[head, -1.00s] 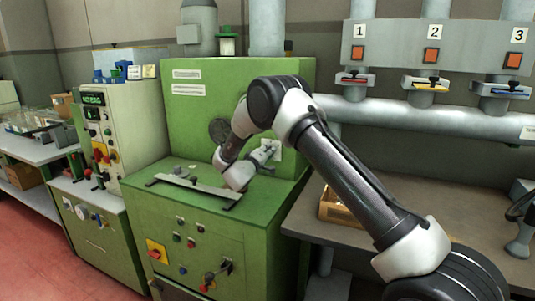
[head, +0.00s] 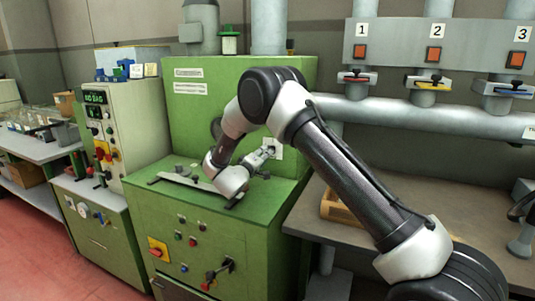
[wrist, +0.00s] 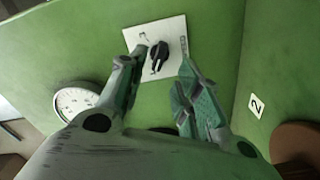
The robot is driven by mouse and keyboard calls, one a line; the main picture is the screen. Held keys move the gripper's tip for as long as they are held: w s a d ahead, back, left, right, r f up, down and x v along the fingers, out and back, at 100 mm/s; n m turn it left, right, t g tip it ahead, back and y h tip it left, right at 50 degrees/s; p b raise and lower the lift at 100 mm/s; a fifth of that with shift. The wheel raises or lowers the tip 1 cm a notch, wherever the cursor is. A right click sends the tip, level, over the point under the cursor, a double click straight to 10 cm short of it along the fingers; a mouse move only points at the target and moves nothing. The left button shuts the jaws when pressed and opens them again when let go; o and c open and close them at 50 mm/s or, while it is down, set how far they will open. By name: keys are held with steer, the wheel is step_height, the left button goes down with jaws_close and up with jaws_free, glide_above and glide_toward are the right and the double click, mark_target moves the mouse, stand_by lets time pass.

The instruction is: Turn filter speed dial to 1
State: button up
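The dial (wrist: 156,52) is a black knob on a white plate (wrist: 172,32) fixed to a green panel in the wrist view. Marks on the plate are too small to read. My gripper (wrist: 163,60) is open, one finger on each side of the knob. The left fingertip is close to the knob and the right one is apart from it; I cannot tell whether the left one touches. In the head view the white plate (head: 277,150) shows on the green machine behind my gripper (head: 268,147), which hides the knob.
The green machine (head: 240,95) has a flat top with a metal bar (head: 190,183) on it. A workbench (head: 355,232) with a wooden box (head: 333,208) stands to the right.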

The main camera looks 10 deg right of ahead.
steer(key=v, duration=0.6)
steer(key=shift+s+a, duration=0.1)
steer(key=shift+r, duration=0.1)
step_height(320, 180, up, 11)
steer(key=w+d+t+y, duration=0.1)
steer(key=w+d+y, duration=0.15)
steer(key=y, duration=0.35)
steer(key=s+d+r+g+y, duration=0.2)
steer(key=s+d+r+y, duration=0.1)
steer(key=s+r+y, duration=0.4)
steer(key=s+d+f+m+g, duration=0.1)
steer(key=s+d+g, duration=0.2)
steer(key=s, duration=1.1)
steer(key=s+d+f+m+g+h, duration=0.1)
steer(key=s+d+m+g, duration=0.1)
steer(key=s+d, duration=0.6)
steer(key=s+d+f+m+g+h, duration=0.1)
steer(key=s+d+g, duration=0.3)
steer(key=s, duration=1.6)
steer(key=shift+s+d+m, duration=0.3)
steer(key=shift+d+m, duration=0.2)
steer(key=shift+d, duration=0.35)
steer(key=shift+o, duration=0.5)
